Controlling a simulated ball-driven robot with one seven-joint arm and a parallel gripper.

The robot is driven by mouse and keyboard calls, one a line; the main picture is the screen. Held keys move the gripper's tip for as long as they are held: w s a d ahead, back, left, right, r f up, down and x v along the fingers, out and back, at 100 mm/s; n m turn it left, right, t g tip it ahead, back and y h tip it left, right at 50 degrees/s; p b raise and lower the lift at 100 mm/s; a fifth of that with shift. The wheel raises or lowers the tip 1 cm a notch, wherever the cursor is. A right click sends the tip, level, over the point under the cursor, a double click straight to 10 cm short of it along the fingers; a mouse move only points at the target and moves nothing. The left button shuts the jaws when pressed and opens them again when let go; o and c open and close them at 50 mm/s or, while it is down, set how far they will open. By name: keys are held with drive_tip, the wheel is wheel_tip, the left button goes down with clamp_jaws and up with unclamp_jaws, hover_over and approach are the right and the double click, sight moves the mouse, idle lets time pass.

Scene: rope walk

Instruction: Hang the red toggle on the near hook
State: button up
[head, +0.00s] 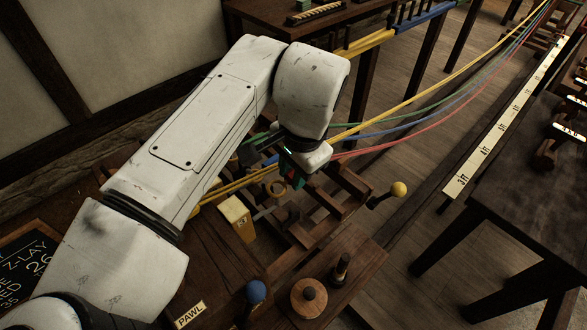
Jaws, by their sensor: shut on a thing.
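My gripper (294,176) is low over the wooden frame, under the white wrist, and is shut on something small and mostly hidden. The red rope (420,137) runs from the upper right to beside the gripper, so the held thing appears to be the red toggle; its shape does not show. The hooks are behind my arm and gripper or too dark to pick out, so I cannot tell how far the near hook is from the gripper.
Yellow (440,80), green and blue ropes stretch beside the red one. A yellow-knobbed lever (398,189), a blue knob (256,291), a round wooden knob (309,297) and a pale block (238,217) stand around the frame. A dark table (530,200) is at right.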

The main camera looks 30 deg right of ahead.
drive_tip(key=shift+f+b, duration=0.7)
drive_tip(key=shift+f, duration=0.9)
drive_tip(key=shift+f, duration=0.2)
drive_tip(key=o, duration=1)
drive_tip(key=shift+c, duration=0.2)
drive_tip(key=shift+r+p, duration=3.6)
drive_tip(key=shift+r, duration=0.45)
drive_tip(key=shift+f, duration=0.1)
